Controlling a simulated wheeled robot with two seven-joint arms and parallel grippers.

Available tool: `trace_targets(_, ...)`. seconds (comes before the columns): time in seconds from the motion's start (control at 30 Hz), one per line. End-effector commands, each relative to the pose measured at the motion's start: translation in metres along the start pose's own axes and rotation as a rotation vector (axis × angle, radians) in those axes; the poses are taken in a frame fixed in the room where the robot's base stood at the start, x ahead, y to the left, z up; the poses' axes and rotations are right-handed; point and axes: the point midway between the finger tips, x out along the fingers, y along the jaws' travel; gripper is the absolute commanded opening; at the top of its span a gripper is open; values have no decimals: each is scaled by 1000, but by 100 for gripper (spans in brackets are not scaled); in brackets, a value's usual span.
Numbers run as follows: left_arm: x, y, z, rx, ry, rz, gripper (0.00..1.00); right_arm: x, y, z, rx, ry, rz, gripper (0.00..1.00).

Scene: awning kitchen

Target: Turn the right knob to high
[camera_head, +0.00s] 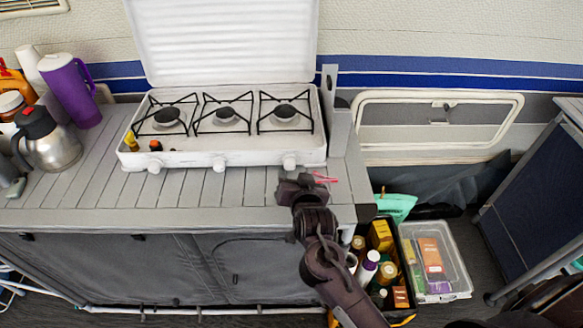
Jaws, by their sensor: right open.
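The white camp stove (235,159) stands on the slatted counter with its lid raised and three burners in a row. Its right knob (290,161) is a small white knob on the front face, below the right burner; its setting is too small to read. My right gripper (298,181) is open, just in front of and slightly right of the right knob, over the counter's front part. I cannot tell whether it touches the knob. The middle knob (219,163) and left knob (155,167) are clear of my arm. My left gripper is not in view.
A steel jug (50,146) and a purple pitcher (72,92) stand left of the stove. An upright grey post (339,125) is by its right side. A crate of bottles (401,262) and a clear box (462,262) sit low at the right.

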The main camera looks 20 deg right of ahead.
Motion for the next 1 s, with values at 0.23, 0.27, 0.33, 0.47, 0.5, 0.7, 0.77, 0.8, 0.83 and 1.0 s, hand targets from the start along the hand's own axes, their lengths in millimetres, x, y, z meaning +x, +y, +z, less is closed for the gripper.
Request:
trace_targets(0.23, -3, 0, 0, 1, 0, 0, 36, 39, 0, -1, -2, 0, 0, 50)
trace_targets(0.27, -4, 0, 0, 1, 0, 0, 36, 42, 0, -1, -2, -1, 0, 50)
trace_targets(0.33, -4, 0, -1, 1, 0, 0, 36, 47, 0, 0, -2, -1, 0, 50)
trace_targets(0.47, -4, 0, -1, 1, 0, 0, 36, 52, 0, 0, -1, -1, 0, 50)
trace_targets(0.5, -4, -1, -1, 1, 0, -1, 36, 52, 0, 0, -1, -2, 0, 50)
trace_targets(0.7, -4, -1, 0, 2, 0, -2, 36, 52, 0, 0, -1, -2, 0, 46)
trace_targets(0.77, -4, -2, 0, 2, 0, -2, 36, 52, 0, 0, -1, -2, 0, 39)
trace_targets(0.8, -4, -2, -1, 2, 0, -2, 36, 52, 0, 0, -1, -2, 0, 33)
trace_targets(0.83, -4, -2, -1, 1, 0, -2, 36, 52, 0, 0, -1, -2, 0, 29)
trace_targets(1.0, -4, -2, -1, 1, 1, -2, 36, 52, 0, 0, -2, -2, 0, 7)
